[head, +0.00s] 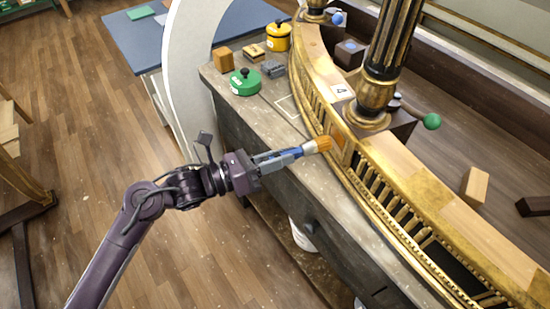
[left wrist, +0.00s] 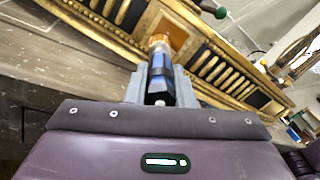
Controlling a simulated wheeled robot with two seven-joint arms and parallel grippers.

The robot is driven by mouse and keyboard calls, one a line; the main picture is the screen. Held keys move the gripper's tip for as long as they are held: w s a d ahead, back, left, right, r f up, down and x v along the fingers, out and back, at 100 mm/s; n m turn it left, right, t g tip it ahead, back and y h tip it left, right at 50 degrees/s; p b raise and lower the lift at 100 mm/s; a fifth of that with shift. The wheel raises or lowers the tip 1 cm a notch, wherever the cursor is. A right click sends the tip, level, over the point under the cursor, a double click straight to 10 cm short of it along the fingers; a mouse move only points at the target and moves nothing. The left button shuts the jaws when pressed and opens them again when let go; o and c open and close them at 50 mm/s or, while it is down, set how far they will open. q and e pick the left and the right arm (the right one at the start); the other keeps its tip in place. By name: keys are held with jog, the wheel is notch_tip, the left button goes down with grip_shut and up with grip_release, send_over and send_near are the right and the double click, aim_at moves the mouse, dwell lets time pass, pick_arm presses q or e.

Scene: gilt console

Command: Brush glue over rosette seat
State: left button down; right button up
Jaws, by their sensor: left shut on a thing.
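My left gripper (head: 284,158) is shut on a brush (head: 318,146) with a blue handle, a pale ferrule and orange-brown bristles. The bristle end points right, at the front of the gilt console (head: 385,210). In the left wrist view the brush (left wrist: 160,62) stands out straight ahead between the fingers. Just beyond its tip is a square, bare orange-wood panel framed in gilt, which looks like the rosette seat (left wrist: 172,32). It shows partly behind the bristles in the head view (head: 338,156). I cannot tell whether the bristles touch it. My right gripper is not in view.
On the grey bench (head: 272,115) stand a green lidded pot (head: 244,82), a yellow lidded pot (head: 278,37), wooden blocks (head: 223,59) and a grey block (head: 272,69). A black-and-gilt column (head: 385,60) and a green knob (head: 431,121) rise behind the front rail.

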pick_arm(q)
jog(key=shift+w+d+b, duration=0.2)
jog(key=shift+d+b, duration=0.15)
jog(key=shift+d, duration=0.25)
